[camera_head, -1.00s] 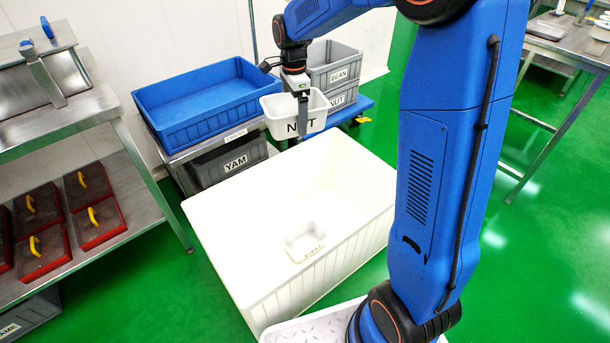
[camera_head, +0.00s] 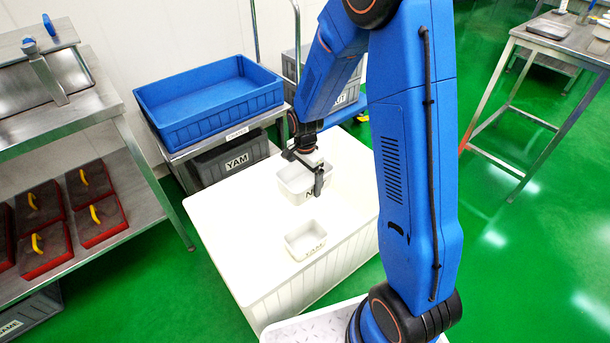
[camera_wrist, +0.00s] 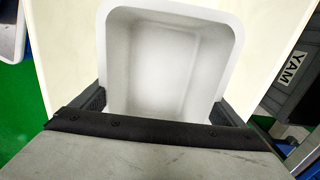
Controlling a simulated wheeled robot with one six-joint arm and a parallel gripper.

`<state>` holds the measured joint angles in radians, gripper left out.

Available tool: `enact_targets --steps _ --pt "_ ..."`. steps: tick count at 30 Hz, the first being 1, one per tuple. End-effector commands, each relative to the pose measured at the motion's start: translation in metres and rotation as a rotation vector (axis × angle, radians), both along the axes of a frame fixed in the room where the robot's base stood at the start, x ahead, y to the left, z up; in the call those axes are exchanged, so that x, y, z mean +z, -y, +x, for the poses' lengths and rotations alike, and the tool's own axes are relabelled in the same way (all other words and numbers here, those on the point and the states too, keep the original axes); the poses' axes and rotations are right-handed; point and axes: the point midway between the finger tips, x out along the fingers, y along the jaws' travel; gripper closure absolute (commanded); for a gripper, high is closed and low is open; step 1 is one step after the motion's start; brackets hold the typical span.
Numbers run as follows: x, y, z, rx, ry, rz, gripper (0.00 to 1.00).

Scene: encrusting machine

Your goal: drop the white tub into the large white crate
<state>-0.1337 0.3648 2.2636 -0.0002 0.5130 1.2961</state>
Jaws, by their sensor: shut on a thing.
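The white tub (camera_head: 292,184), with a partly hidden dark label on its side, is in my gripper (camera_head: 318,180). In the head view it shows inside the outline of the large white crate (camera_head: 235,240), towards its far right part. How far it is above the crate floor I cannot tell. In the wrist view the tub (camera_wrist: 172,70) is seen from above, empty, with a gripper finger at each side. A second, smaller white tub (camera_head: 306,240) labelled YAM stands in the crate, nearer and apart from the held one.
A blue bin (camera_head: 210,105) sits on a metal cart behind the crate, above a grey YAM bin (camera_head: 235,160). A steel shelf (camera_head: 85,110) with red-edged trays stands at left. A steel table (camera_head: 560,45) is at far right. Green floor is clear at right.

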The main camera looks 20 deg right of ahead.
Motion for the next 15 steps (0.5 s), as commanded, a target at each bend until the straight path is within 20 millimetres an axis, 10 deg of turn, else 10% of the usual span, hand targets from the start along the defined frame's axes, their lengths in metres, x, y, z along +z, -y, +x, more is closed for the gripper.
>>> enact_targets --steps 15 --pt "-0.032 0.0 0.0 -0.001 0.0 0.0 0.32"
